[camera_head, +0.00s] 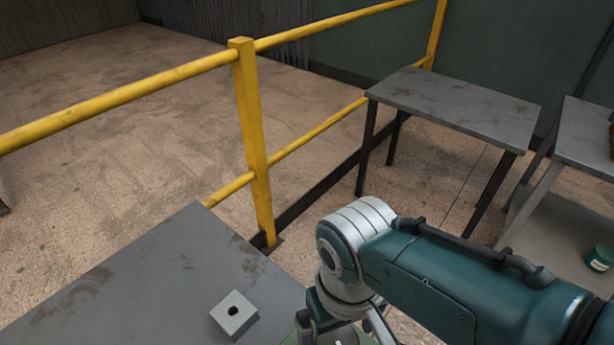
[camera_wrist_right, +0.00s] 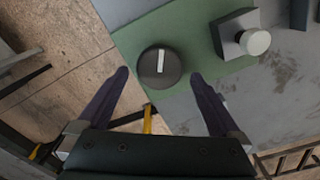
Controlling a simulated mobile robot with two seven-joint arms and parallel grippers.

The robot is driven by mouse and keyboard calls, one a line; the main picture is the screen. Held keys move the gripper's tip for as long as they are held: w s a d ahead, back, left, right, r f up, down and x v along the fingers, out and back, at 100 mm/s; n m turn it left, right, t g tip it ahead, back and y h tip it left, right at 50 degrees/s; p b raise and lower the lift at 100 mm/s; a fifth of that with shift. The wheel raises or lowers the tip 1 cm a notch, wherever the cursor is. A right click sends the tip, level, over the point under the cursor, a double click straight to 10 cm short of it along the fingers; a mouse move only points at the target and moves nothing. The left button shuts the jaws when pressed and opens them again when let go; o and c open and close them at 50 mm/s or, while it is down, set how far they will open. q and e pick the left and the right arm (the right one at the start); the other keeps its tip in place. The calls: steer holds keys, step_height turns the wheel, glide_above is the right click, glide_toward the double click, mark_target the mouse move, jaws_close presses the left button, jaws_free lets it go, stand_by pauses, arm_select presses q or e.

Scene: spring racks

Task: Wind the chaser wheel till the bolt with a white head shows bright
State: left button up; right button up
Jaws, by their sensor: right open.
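In the right wrist view, a dark round wheel (camera_wrist_right: 159,67) with a white bar mark sits on a green plate (camera_wrist_right: 198,70). It looks like the chaser wheel. Right of it, a bolt with a pale white head (camera_wrist_right: 256,42) stands out of a grey block (camera_wrist_right: 232,30). The head looks plain and matte, with no clear glow. My right gripper (camera_wrist_right: 160,77) is open. Its two fingertips are apart, to either side of the wheel's near edge, with nothing held. In the head view my right arm hides the wheel and bolt. My left gripper is not in view.
A grey block with a hole (camera_head: 233,315) sits on the near grey table (camera_head: 150,285). A yellow railing (camera_head: 252,140) stands beyond that table. An empty grey table (camera_head: 455,100) is farther right, near a shelf with a green tin (camera_head: 599,258). Open floor lies left.

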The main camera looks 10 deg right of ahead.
mark_target(341, 340)
arm_select(q)
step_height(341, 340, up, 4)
steer(key=p, duration=0.3)
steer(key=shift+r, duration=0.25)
arm_select(e)
step_height(341, 340, up, 8)
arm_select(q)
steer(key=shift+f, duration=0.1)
arm_select(e)
steer(key=shift+f, duration=0.15)
steer(key=f+n+b, duration=0.3)
steer(key=n+b, duration=0.1)
steer(key=n, duration=0.3)
steer(key=f+n+b, duration=0.3)
steer(key=n+b, duration=0.1)
steer(key=n, duration=0.2)
steer(key=f+n+b, duration=0.3)
steer(key=n+b, duration=0.2)
steer(key=n, duration=0.2)
steer(key=shift+d+f+n, duration=0.25)
steer(key=shift+f+n, duration=0.05)
steer(key=shift+f, duration=0.1)
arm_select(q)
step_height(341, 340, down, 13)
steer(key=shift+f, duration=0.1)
